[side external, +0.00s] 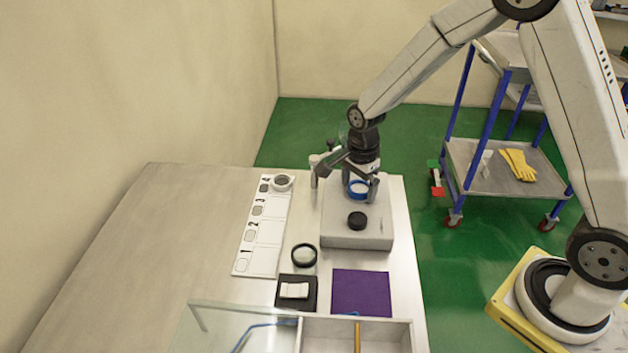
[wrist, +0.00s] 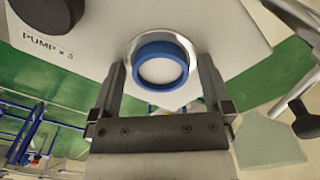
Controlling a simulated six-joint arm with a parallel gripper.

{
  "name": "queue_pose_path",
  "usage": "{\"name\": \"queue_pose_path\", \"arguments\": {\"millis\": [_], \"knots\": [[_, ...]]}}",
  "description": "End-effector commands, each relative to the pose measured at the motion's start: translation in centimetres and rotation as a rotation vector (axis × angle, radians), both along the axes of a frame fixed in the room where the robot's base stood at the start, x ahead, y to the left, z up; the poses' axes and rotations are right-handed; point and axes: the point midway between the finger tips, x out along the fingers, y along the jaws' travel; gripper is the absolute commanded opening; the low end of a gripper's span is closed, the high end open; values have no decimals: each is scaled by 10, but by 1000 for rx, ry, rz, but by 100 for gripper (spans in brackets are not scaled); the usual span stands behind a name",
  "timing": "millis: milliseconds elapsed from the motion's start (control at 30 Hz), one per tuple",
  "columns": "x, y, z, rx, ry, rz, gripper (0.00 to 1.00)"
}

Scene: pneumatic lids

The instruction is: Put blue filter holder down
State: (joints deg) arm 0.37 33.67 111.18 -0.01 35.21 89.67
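The blue filter holder (side external: 358,189) is a blue ring with a pale centre, at the back part of the grey pump box (side external: 350,241). In the wrist view the blue filter holder (wrist: 160,65) sits inside a wider pale ring that looks like a round seat. My gripper (side external: 359,192) points down over it, one finger on each side. In the wrist view, narrow gaps show between my gripper's fingers (wrist: 161,70) and the blue ring, so they look open around it without touching.
A black knob (side external: 357,220) stands on the box in front of my gripper. A clamp-like stand (side external: 315,170) is close on the left. A numbered white strip (side external: 263,235), a black ring (side external: 304,255), a black tray (side external: 283,304) and a purple mat (side external: 362,292) lie on the table.

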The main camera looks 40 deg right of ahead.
Motion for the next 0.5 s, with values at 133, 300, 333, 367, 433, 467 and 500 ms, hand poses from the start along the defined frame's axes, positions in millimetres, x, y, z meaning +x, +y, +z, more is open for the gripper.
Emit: {"name": "queue_pose_path", "arguments": {"millis": [133,300,333,367,433,467,500], "knots": [[0,0,0,0,0,0,100],[0,0,2,0,-1,0,100],[0,0,3,0,-2,0,100],[0,0,4,0,-2,0,100],[1,0,8,0,-2,0,100],[1,0,10,0,-2,0,100],[1,0,14,0,-2,0,100]]}}
